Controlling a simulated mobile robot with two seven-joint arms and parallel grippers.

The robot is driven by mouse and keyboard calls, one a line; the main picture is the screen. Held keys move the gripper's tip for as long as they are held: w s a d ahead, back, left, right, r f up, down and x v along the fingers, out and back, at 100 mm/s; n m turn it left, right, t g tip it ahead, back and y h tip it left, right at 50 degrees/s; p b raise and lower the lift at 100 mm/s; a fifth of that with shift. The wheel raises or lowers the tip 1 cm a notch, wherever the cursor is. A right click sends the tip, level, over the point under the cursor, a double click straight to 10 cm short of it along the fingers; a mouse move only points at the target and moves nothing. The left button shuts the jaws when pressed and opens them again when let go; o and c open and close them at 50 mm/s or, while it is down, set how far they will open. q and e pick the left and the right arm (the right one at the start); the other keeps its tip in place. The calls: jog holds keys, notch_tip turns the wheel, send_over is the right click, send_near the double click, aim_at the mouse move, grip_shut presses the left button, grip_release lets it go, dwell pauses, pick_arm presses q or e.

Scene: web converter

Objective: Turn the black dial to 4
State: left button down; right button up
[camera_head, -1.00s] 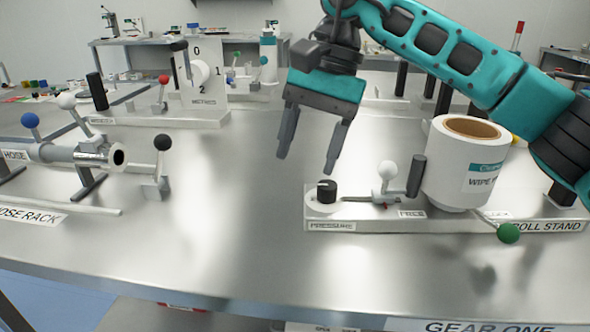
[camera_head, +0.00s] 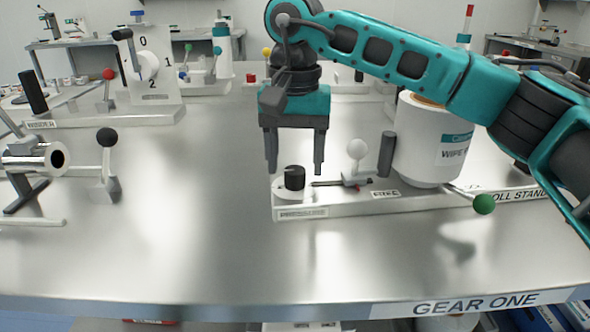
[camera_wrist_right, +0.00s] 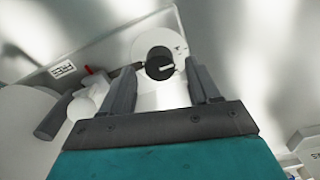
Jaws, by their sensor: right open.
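The black dial (camera_head: 294,178) sits on a white round base at the left end of the roll stand plate (camera_head: 350,203), above the pressure label. In the right wrist view the dial (camera_wrist_right: 160,64) shows from above, with a white pointer line on its top. My right gripper (camera_head: 295,170) points down over the dial, with its fingers apart on either side of it in the picture. In the wrist view the fingers of this gripper (camera_wrist_right: 162,85) are open, with the dial a little beyond and between the tips. Nothing is held. The dial's numbers are too small to read. My left gripper is out of view.
A white-knobbed lever (camera_head: 357,152), a dark post (camera_head: 387,154) and a large white wipe roll (camera_head: 432,145) stand right of the dial. A green-knobbed lever (camera_head: 484,204) sticks out in front.

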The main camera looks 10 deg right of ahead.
jog(key=shift+f, duration=0.75)
jog(key=shift+c, duration=0.3)
jog(key=c, duration=1)
